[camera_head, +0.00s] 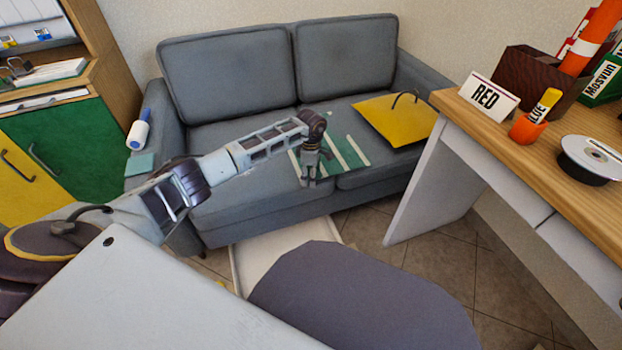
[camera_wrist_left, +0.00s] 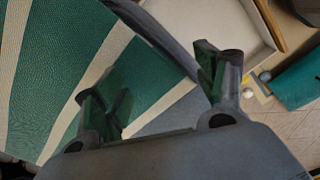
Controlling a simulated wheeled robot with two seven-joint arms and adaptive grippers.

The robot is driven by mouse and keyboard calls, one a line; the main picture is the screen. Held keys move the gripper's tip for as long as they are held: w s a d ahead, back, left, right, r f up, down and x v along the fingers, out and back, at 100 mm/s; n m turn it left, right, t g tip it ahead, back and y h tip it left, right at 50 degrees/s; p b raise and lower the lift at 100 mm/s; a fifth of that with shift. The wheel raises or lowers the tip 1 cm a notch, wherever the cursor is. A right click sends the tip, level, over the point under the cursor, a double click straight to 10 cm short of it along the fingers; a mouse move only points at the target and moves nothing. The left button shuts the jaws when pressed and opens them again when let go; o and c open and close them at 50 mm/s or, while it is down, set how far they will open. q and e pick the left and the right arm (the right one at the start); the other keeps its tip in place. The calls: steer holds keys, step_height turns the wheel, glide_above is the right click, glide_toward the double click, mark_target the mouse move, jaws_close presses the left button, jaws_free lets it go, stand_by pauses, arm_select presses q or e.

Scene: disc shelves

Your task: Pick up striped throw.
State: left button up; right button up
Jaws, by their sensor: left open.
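The striped throw (camera_head: 343,147), green with cream stripes, lies flat on the seat of the grey sofa (camera_head: 240,130). My left arm reaches over to the sofa, and my left gripper (camera_head: 309,182) points down at the throw's front left part, hiding some of it. In the left wrist view the throw (camera_wrist_left: 60,70) fills the left side. There my left gripper (camera_wrist_left: 160,95) is open, its two fingers spread wide with nothing held between them. One finger overlaps the throw in the picture and the other is past its edge. I cannot tell whether it touches. My right gripper is not in view.
A yellow folder-like item (camera_head: 395,120) lies on the seat right of the throw. A lint roller (camera_head: 139,130) rests on the left armrest. A wooden-topped desk (camera_head: 560,150) stands at the right. A pale tray (camera_head: 280,245) lies on the floor before the sofa.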

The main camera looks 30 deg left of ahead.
arm_select(q)
steer(key=shift+f, duration=0.25)
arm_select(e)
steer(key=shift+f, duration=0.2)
arm_select(q)
steer(key=shift+c, duration=0.3)
steer(key=shift+s+f, duration=0.3)
jaws_close()
steer(key=shift+r, duration=0.15)
steer(key=shift+w+r+p, duration=0.2)
steer(key=shift+r+p, duration=0.95)
steer(key=shift+r, duration=0.55)
step_height(320, 180, up, 2)
steer(key=shift+w+r+p, duration=0.1)
steer(key=shift+p, duration=0.65)
step_height(320, 180, up, 7)
steer(key=p, duration=0.4)
steer(key=shift+p, duration=0.3)
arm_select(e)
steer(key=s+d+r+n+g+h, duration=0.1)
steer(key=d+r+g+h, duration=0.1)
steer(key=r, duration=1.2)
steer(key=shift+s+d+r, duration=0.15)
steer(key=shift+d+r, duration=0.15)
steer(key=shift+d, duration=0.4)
